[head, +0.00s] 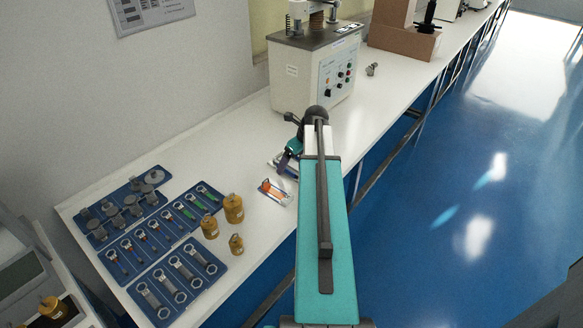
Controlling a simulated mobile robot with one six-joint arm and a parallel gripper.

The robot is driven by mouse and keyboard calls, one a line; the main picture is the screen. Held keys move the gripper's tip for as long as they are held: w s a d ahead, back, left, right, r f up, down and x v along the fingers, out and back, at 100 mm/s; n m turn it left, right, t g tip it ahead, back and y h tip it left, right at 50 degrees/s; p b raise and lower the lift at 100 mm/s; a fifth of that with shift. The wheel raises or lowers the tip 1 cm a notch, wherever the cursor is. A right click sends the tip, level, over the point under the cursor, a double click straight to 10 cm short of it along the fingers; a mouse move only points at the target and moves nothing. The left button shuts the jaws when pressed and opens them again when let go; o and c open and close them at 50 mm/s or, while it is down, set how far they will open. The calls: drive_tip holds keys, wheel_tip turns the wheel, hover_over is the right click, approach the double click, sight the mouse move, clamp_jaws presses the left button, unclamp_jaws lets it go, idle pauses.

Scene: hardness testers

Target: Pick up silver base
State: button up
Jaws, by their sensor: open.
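I cannot tell for sure which piece is the silver base. A small silver-grey metal piece (371,69) lies alone on the white bench, right of the tester. Several grey metal pieces, one a round disc on a stem (154,176), stand in a blue tray (82,217) at the left. My gripper (284,164) is over the bench in front of the tester, apart from all of these pieces. It is open and looks empty. My teal arm partly hides it, so its fingertips are hard to make out.
A bench-top tester (312,75) stands behind my gripper. A small orange-handled item (273,190) lies just in front of it. Brass weights (234,208) and blue tool trays (178,279) fill the left bench.

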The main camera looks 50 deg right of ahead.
sight(292, 163)
drive_tip(key=shift+f, duration=0.25)
idle(0.5)
drive_tip(key=c, duration=1.4)
drive_tip(key=shift+c, duration=0.2)
drive_tip(key=shift+r, duration=0.2)
wheel_tip(292, 163, up, 10)
drive_tip(key=b, duration=0.1)
drive_tip(key=shift+r, duration=0.1)
drive_tip(key=shift+w+a, duration=0.1)
